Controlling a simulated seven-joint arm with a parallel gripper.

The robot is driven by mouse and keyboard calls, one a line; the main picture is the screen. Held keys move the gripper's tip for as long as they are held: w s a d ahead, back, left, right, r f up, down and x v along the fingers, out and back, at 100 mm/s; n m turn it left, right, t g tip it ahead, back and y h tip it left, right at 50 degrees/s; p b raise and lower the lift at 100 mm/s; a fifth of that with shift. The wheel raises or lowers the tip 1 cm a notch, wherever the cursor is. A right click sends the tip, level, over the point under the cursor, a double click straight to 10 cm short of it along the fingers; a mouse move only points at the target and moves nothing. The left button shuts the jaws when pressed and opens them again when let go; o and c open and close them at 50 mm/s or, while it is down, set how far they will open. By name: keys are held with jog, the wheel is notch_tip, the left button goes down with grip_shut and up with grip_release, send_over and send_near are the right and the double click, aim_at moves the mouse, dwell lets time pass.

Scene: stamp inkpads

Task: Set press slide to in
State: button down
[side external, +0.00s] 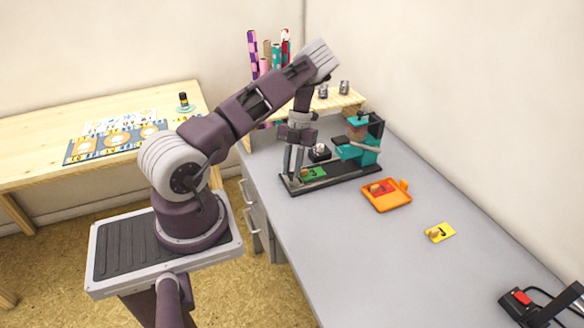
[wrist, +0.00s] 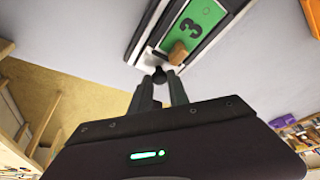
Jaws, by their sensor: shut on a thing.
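The press (side external: 362,145) is teal and black and stands on a long dark base at the back of the grey desk. Its slide (wrist: 152,56) sticks out at the end away from the press head. A green card marked 3 (side external: 314,173) with a small wooden knob lies on it, clear of the head; the card also shows in the wrist view (wrist: 195,22). My gripper (side external: 291,178) points down at the slide's outer end. In the wrist view my gripper (wrist: 159,76) is shut on the slide's dark knob (wrist: 159,74), mostly hidden between the fingertips.
An orange tray (side external: 402,201) with a red piece sits right of the press base. A yellow card (side external: 440,232) lies further forward. A black device with a red part (side external: 522,299) is at the lower right. The desk's middle is clear.

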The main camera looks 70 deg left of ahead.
aim_at(316, 174)
jog(key=shift+w, duration=0.1)
jog(key=w, duration=0.7)
jog(key=shift+w+a, duration=0.15)
jog(key=shift+w, duration=0.1)
jog(key=shift+w+r, duration=0.1)
jog(key=shift+w, duration=0.55)
jog(key=c, duration=1.3)
grip_release()
jog(key=shift+v, duration=3.45)
